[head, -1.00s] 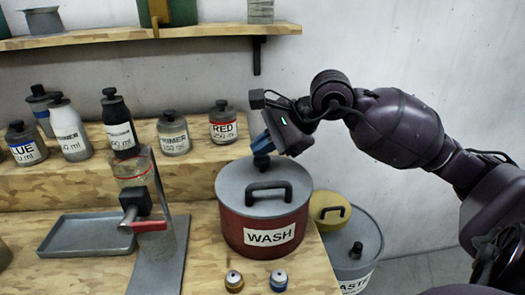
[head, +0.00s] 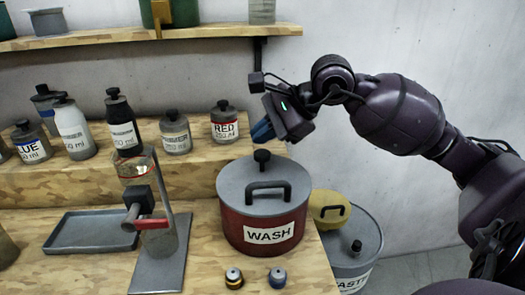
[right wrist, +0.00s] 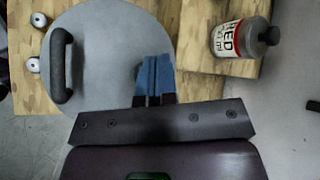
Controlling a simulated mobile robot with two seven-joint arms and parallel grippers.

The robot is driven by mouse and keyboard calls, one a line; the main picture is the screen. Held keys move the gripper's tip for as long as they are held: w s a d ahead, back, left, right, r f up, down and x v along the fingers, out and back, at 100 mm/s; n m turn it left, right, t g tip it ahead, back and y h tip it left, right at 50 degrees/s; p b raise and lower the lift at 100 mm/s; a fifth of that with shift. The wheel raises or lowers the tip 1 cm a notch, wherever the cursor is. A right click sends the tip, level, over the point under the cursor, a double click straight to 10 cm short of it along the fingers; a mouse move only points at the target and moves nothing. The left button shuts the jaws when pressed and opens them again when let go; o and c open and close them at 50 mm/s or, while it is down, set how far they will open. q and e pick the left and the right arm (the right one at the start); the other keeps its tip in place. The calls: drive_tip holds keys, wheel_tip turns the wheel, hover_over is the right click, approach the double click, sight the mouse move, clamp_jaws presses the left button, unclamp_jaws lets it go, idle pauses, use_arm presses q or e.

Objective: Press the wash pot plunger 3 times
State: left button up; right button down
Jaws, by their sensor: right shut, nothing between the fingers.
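The wash pot (head: 232,232) is a dark red pot labelled WASH on the wooden bench, with a grey lid and a black handle. Its black plunger knob (head: 262,156) stands up at the back of the lid. My right gripper (head: 263,131), with blue fingers, is above the knob, with a visible gap between them. My left gripper is in neither view.
Several bottles, including the RED bottle (head: 224,122), stand on the raised step behind the pot. A metal stand (head: 160,245) and a grey tray (head: 90,232) are at left. Two small caps (head: 234,278) sit in front. A waste can (head: 352,262) stands at right.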

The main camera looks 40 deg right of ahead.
sight(263, 153)
drive_tip(key=shift+r+p, duration=0.7)
drive_tip(key=shift+r, duration=1.65)
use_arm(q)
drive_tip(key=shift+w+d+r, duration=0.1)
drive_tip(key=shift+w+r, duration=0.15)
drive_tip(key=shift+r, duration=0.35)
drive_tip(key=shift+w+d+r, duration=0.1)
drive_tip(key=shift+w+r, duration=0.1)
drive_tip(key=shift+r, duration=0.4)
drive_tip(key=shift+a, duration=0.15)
